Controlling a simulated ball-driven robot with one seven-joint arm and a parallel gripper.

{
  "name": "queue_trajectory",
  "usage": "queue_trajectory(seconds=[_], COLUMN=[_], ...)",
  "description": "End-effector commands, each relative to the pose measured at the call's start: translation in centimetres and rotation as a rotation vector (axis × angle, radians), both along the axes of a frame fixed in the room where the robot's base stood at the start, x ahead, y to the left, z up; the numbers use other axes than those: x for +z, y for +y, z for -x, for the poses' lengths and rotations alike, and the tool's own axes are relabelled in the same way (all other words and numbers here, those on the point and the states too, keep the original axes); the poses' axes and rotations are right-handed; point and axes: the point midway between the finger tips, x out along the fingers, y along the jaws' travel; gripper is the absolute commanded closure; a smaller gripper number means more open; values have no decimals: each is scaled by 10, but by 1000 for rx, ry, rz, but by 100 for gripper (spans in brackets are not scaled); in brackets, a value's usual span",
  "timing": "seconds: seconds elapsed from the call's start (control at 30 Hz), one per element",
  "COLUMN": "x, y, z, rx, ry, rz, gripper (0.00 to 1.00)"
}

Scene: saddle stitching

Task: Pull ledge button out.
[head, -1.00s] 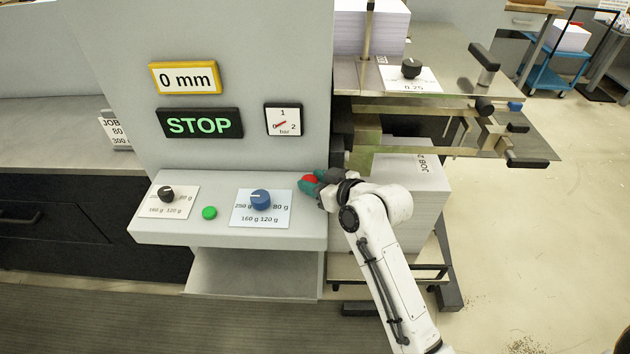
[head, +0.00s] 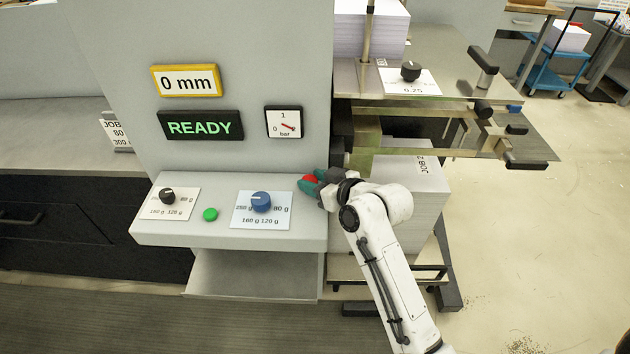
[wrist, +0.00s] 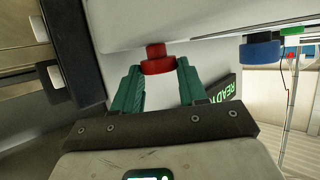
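The red ledge button (head: 310,179) is at the right end of the machine's grey ledge. In the wrist view the red button (wrist: 158,62) has a round cap, and a short red stem shows between the cap and the ledge face. My gripper (head: 314,181) is at the button, with its green fingers partly hiding it in the head view. In the wrist view my gripper's fingers (wrist: 160,68) stand on both sides of the cap and appear to touch it. The status display (head: 200,125) reads READY in green.
The ledge (head: 230,238) also carries a green button (head: 210,214), a blue knob (head: 261,201) and a black knob (head: 166,195). A pressure gauge (head: 284,122) and a yellow-framed 0 mm display (head: 186,81) are above. A paper stack (head: 425,185) stands right, behind my arm.

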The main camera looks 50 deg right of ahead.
Motion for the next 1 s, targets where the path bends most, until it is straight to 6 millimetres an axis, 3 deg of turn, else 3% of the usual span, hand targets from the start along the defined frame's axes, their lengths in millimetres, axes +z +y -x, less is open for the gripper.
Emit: queue_trajectory(seconds=[0.23,0.57,1.0], x=[1,1,29], y=[0,0,9], z=[0,4,73], rx=[0,-1,-1], ry=[-1,0,-1], rz=[1,0,1], gripper=[34,33,33])
